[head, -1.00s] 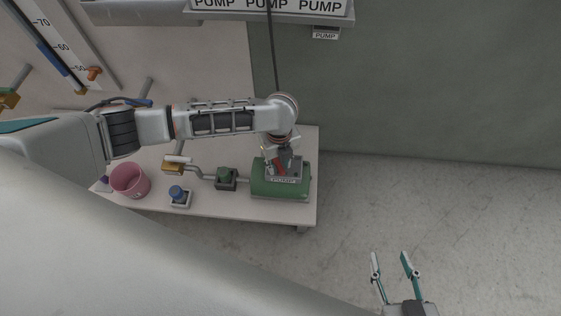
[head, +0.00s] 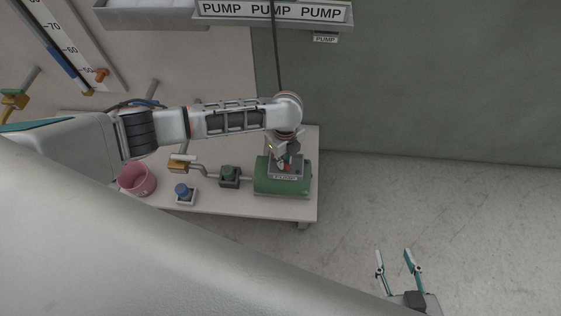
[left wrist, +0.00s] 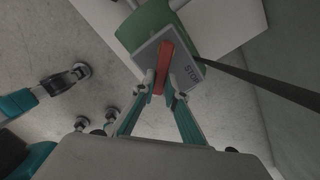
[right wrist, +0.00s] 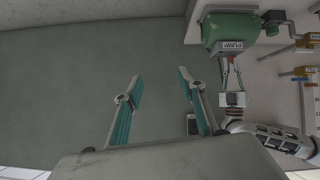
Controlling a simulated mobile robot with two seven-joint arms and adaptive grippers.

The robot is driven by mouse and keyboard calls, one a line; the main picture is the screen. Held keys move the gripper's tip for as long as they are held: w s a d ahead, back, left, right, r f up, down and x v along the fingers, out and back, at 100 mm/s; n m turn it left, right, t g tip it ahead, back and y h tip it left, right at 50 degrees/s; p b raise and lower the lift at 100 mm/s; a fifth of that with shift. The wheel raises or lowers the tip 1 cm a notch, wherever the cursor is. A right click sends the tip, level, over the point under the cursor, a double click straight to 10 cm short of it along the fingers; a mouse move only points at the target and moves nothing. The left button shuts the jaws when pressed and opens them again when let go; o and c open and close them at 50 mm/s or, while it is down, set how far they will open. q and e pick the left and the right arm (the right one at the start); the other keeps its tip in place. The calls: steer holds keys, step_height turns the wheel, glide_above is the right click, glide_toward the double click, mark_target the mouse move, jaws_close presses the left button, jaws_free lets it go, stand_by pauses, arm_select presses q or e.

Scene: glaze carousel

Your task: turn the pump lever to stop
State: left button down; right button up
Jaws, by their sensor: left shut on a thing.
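The red pump lever (left wrist: 165,62) lies over this plate in the left wrist view. The word STOP (left wrist: 191,77) is printed on the plate to the right of the lever, apart from it. My left gripper (left wrist: 161,88) is shut on the lever near its close end. In the head view my left gripper (head: 284,157) hides most of the lever. My right gripper (head: 396,252) is open and empty over the floor, also in the right wrist view (right wrist: 158,88).
On the table (head: 240,205) stand a pink bucket (head: 138,180), a blue knob (head: 182,190) and a green-topped dark box (head: 229,176) on the pipe. A dark cable (head: 277,60) hangs behind the pump. The floor (head: 440,210) to the right is clear.

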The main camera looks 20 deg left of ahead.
arm_select(q)
steer(key=shift+w+d+r+n+p, duration=0.2)
steer(key=shift+n+p, duration=0.15)
steer(key=shift+n, duration=0.15)
steer(key=shift+w+d+r+n+p, duration=0.15)
steer(key=shift+n+p, duration=0.15)
steer(key=shift+n, duration=0.2)
steer(key=shift+w+f+n+p, duration=0.1)
steer(key=shift+w+n+p, duration=0.05)
steer(key=shift+n+p, duration=0.2)
steer(key=n, duration=0.1)
steer(key=n+p, duration=0.1)
steer(key=n, duration=0.1)
steer(key=shift+w+d+f, duration=0.15)
steer(key=shift+w, duration=0.25)
steer(key=shift+w+f+n+p, duration=0.1)
steer(key=shift+w+n+p, duration=0.3)
steer(key=shift+n, duration=0.65)
steer(key=shift+w+f+n, duration=0.15)
steer(key=shift+w+n, duration=0.1)
steer(key=shift+n, duration=0.65)
arm_select(e)
steer(key=shift+s+d+f+h, duration=0.1)
steer(key=shift+s+d+h, duration=0.2)
steer(key=shift+s+d, duration=0.4)
steer(key=shift+a, duration=0.1)
steer(key=shift+w, duration=0.2)
